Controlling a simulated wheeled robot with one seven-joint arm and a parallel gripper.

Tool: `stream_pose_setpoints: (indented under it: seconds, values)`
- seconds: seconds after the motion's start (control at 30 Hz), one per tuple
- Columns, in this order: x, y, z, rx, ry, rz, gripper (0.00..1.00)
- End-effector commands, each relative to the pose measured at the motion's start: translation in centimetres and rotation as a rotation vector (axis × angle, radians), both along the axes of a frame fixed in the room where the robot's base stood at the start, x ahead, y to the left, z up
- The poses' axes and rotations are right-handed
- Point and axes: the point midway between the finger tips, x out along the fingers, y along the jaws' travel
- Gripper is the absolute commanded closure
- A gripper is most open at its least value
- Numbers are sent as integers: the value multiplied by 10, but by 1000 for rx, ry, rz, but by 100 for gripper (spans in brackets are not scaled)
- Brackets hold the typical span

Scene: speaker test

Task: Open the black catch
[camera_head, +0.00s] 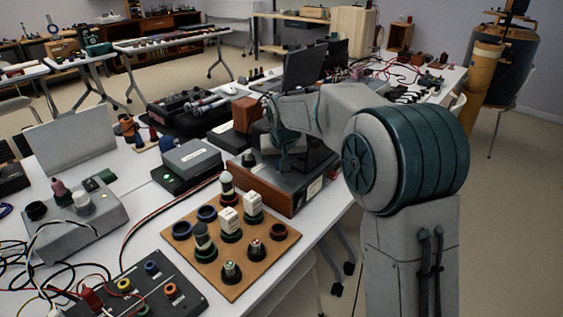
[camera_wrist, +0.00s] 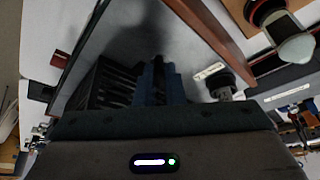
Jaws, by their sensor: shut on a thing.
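My gripper (camera_head: 284,160) is low over the top of a wooden-sided box (camera_head: 278,191) with a dark top, in the middle of the head view. In the wrist view its dark blue fingers (camera_wrist: 160,82) are close together at the box's dark grey face. They are shut on a small part, most likely the black catch, which the fingers hide. I cannot tell how far the catch is turned or lifted. A round black knob (camera_head: 249,158) stands on the box left of the fingers; it also shows in the wrist view (camera_wrist: 222,86), beside a white label.
A wooden board (camera_head: 238,282) with rings and posts lies in front of the box. A grey-topped device (camera_head: 191,156) stands to its left, an open laptop (camera_head: 303,68) behind. Red and black cables (camera_head: 150,222) cross the white table.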

Motion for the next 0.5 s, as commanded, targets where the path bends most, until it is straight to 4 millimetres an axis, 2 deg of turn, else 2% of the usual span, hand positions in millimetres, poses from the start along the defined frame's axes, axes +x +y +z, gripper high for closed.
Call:
stream_pose_setpoints:
  seconds: [0.43,0.5]
  values:
    - [1,0,1,1,-3,10,100]
    - [1,0,1,1,-2,10,74]
